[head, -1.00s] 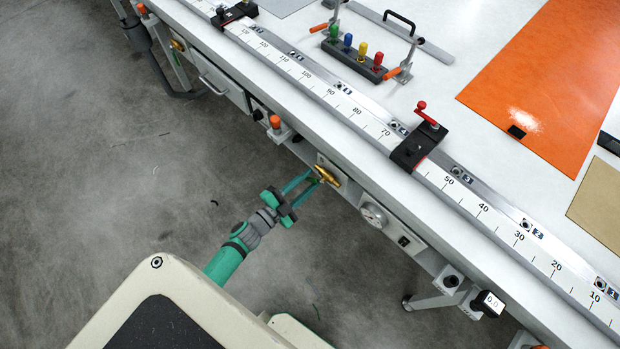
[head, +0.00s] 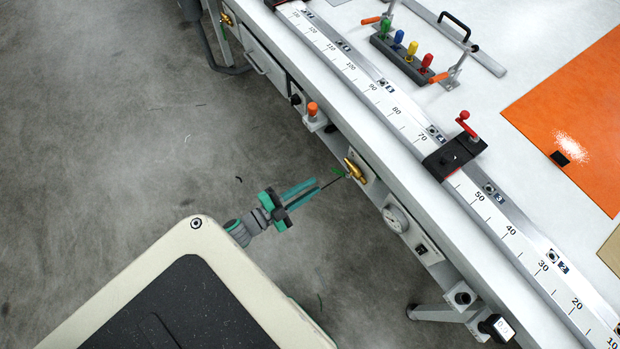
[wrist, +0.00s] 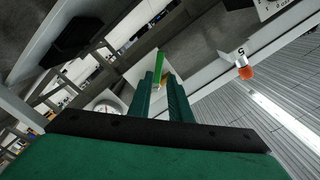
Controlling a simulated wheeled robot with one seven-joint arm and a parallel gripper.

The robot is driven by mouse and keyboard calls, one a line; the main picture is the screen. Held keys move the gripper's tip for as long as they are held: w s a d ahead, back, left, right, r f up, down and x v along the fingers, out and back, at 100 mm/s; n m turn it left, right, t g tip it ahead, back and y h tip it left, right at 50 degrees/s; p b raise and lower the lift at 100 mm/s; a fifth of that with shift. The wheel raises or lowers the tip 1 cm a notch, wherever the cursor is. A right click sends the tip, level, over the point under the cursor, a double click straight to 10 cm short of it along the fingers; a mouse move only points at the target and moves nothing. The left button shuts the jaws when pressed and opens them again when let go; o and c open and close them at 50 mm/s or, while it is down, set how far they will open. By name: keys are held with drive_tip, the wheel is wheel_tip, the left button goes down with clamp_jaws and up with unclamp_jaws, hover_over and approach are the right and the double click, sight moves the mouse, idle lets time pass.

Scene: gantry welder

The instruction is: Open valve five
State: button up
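A brass valve handle (head: 355,170) sticks out from a pale plate on the table's front side, with a small green piece beside it. My gripper (head: 319,184) is just left of and below the valve in the head view, apart from it. Its two green fingers lie close together and I see nothing held. In the wrist view the fingers (wrist: 163,74) point at a bright green bar (wrist: 158,66) with a little brass-yellow behind it; the fingers hide the rest. I cannot read a number on the brass valve.
A gauge (head: 396,218) sits right of the valve, and an orange-topped knob (head: 313,108) left of it. In the wrist view a character like a 5 shows near the orange knob (wrist: 246,73). The floor is clear.

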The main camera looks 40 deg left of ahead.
sight(338, 172)
drive_tip(key=shift+w+d+m, duration=0.1)
drive_tip(key=shift+d+m, duration=0.1)
drive_tip(key=shift+m, duration=0.2)
clamp_jaws()
drive_tip(key=w+d+m+g+h, duration=0.1)
drive_tip(key=w+m+g, duration=0.1)
drive_tip(key=m, duration=0.8)
drive_tip(key=w+f+m+g+h, duration=0.1)
drive_tip(key=w+m+h, duration=0.1)
drive_tip(key=w+m, duration=0.3)
drive_tip(key=m, duration=0.4)
drive_tip(key=shift+w+d+f+m+g, duration=0.3)
drive_tip(key=shift+d+m+g, duration=0.05)
drive_tip(key=shift+m+g, duration=0.05)
drive_tip(key=shift+a, duration=0.1)
